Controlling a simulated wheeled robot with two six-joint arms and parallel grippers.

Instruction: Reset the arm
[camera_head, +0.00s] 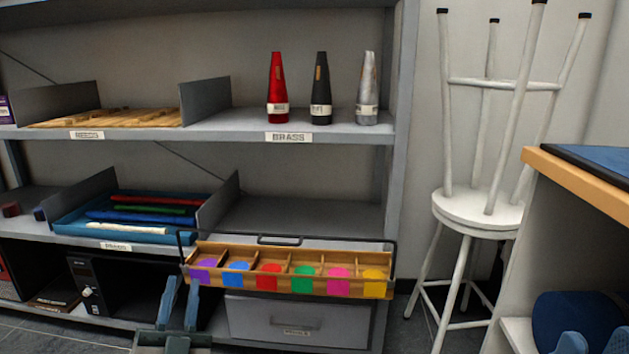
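My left gripper (184,284) rises from the bottom of the view with its two fingers apart and nothing between them. Its tips show just below the left end of a wooden box (218,282) with coloured squares on its front; I cannot tell whether they touch. My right gripper (594,341) shows only at the bottom right edge, where two blue fingertips stand apart. Nothing shows between them; the rest is cut off.
A grey shelf (225,127) holds red (277,92), black (320,95) and silver (367,93) cones, and a blue tray (80,232) of coloured tubes. White stools (478,212) are stacked at right, beside a wood-edged table (575,178). A dark blue object (575,315) sits below it.

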